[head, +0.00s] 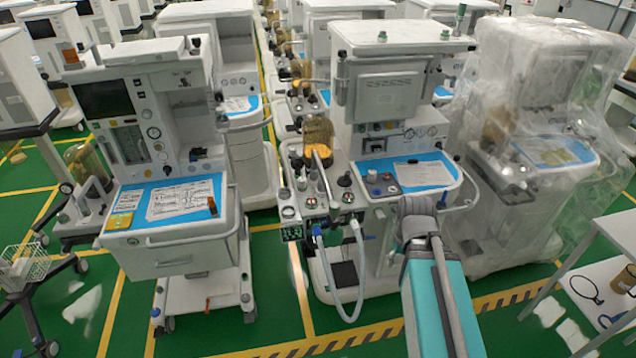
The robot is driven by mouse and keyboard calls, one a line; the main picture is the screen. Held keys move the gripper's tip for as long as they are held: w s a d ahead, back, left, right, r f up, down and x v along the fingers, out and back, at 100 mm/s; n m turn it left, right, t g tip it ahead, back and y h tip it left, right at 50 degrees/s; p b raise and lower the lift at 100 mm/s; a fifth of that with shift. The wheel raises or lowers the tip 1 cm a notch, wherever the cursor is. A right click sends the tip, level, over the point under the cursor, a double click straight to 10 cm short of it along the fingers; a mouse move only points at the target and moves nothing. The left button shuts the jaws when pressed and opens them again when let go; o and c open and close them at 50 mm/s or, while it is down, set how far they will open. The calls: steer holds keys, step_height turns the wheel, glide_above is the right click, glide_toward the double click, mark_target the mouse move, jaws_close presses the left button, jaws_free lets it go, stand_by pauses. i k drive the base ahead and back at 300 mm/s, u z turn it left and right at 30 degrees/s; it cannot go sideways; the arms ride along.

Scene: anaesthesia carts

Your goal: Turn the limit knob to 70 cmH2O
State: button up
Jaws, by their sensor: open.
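The middle anaesthesia cart (392,98) stands in front of me. A dark round knob (345,181) sits on its left front block, beside the absorber canister. It could be the limit knob, but its scale and pointer are too small to read. My arm comes up from the bottom edge, and its grey joint covers part of the cart's front right of that block. I cannot make out my gripper's fingers; they are hidden or too small to tell. Nothing is seen touching the knob.
A clear canister with orange granules (318,142) and pale hoses (357,270) crowd the knob's left and front. A paper sheet (422,174) lies on the blue worktop. Another cart (170,120) stands left, a plastic-wrapped one (545,110) right. Green floor (275,290) is open between carts.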

mark_target(320, 186)
steer(key=u, duration=0.1)
steer(key=i, duration=1)
steer(key=z, duration=0.05)
